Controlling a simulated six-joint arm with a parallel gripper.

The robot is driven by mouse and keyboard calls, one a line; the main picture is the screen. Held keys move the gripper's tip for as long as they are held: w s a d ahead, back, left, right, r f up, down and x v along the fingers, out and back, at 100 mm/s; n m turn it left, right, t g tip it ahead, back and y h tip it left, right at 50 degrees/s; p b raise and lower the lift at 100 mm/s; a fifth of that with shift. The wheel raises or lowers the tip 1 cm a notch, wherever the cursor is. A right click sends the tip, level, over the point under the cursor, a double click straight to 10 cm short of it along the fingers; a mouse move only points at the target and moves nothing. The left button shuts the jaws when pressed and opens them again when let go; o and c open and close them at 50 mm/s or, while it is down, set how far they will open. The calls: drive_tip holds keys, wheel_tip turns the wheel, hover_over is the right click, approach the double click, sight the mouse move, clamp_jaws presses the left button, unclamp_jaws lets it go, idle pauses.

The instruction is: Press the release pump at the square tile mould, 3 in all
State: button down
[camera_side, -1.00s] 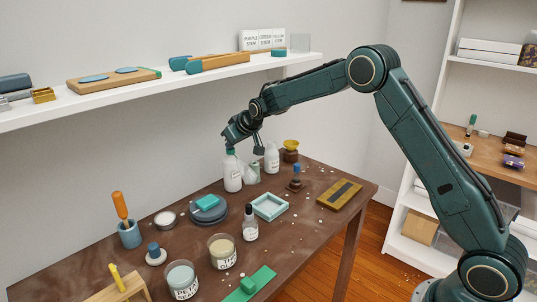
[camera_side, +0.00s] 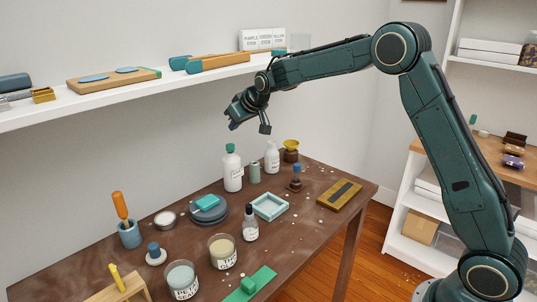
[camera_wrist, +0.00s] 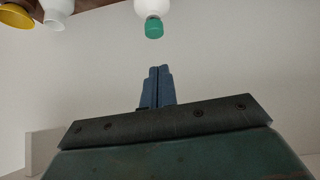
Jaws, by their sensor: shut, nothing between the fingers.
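The white bottle with a green top (camera_side: 232,172), which looks like the release pump, stands upright at the back of the table. Its label is too small to read. In the wrist view the green pump top (camera_wrist: 154,28) is beyond my fingertips. The square tile mould (camera_side: 270,207), a pale teal square frame, lies flat to the right and in front of the bottle. My gripper (camera_side: 232,126) is shut and empty, above the green top and apart from it. Its closed blue fingers also show in the wrist view (camera_wrist: 158,72).
Right of the pump stand a small green can (camera_side: 255,172), a second white bottle (camera_side: 272,158) and a yellow-topped brown item (camera_side: 291,150). A dropper bottle (camera_side: 251,225) stands in front of the mould. The wall shelf (camera_side: 140,92) runs behind, left of my arm.

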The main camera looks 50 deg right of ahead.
drive_tip(key=shift+v, duration=2.9)
drive_tip(key=shift+r, duration=0.15)
drive_tip(key=w+r+v, duration=0.1)
drive_tip(key=v, duration=0.9)
drive_tip(key=shift+d+r+g, duration=0.3)
drive_tip(key=shift+d+r, duration=0.05)
drive_tip(key=shift+r, duration=0.15)
drive_tip(key=shift+f, duration=0.1)
hover_over(233, 147)
wheel_tip(233, 147, down, 15)
drive_tip(key=shift+a, duration=0.1)
wheel_tip(233, 147, down, 2)
drive_tip(key=shift+f, duration=0.1)
drive_tip(key=shift+s+f, duration=0.1)
drive_tip(key=shift+f, duration=0.8)
